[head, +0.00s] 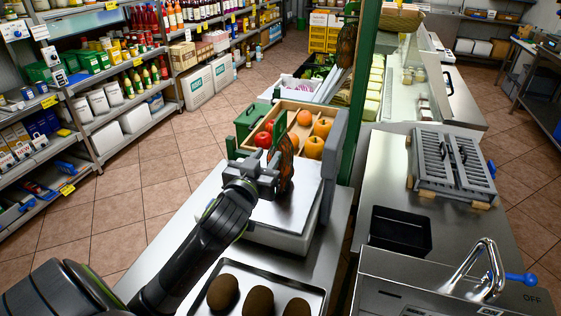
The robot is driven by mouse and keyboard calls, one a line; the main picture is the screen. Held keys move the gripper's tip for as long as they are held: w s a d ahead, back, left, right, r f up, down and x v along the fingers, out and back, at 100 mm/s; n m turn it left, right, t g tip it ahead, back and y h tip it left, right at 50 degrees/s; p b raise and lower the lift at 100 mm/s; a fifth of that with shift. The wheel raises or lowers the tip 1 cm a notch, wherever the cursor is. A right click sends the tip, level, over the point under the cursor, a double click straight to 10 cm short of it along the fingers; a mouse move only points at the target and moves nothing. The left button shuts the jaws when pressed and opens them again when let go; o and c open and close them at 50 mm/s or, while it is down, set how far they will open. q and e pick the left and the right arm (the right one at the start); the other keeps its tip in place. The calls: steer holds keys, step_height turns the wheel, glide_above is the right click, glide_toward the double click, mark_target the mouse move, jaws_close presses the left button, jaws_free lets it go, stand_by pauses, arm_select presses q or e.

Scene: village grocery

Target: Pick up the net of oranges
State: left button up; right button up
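A narrow, dark brown-orange net of oranges (287,165) stands out upright at the fingertips of my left gripper (271,172). The gripper reaches in from the lower left and appears closed on the middle of the net, over the bare metal plate of a scale (305,210). The fingers partly hide the net, and its lower end is near the plate; I cannot tell if they touch. A similar net (347,45) hangs by the green post at the top. My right gripper is not in view.
A wooden crate (290,111) with apples and oranges stands just behind the scale. A tray (262,273) with several brown loaves lies in front. A green post (362,90) rises right of the scale. A black bin (400,231) and a slicer-like device (450,160) stand on the right counter.

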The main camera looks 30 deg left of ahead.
mark_target(274, 145)
arm_select(q)
steer(key=x, duration=0.4)
steer(key=shift+w+p, duration=0.25)
steer(key=shift+p, duration=0.05)
steer(key=shift+w+a, duration=0.15)
steer(key=shift+w, duration=0.2)
steer(key=p+x, duration=0.1)
steer(key=x, duration=0.3)
steer(key=shift+w+r+p, duration=0.15)
steer(key=shift+w+p, duration=0.05)
steer(key=shift+p, duration=0.2)
steer(key=shift+w+a, duration=0.15)
steer(key=shift+w, duration=0.2)
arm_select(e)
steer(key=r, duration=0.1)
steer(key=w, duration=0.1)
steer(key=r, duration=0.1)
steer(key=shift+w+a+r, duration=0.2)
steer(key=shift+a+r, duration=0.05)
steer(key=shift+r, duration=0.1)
arm_select(q)
steer(key=c, duration=0.6)
jaws_close()
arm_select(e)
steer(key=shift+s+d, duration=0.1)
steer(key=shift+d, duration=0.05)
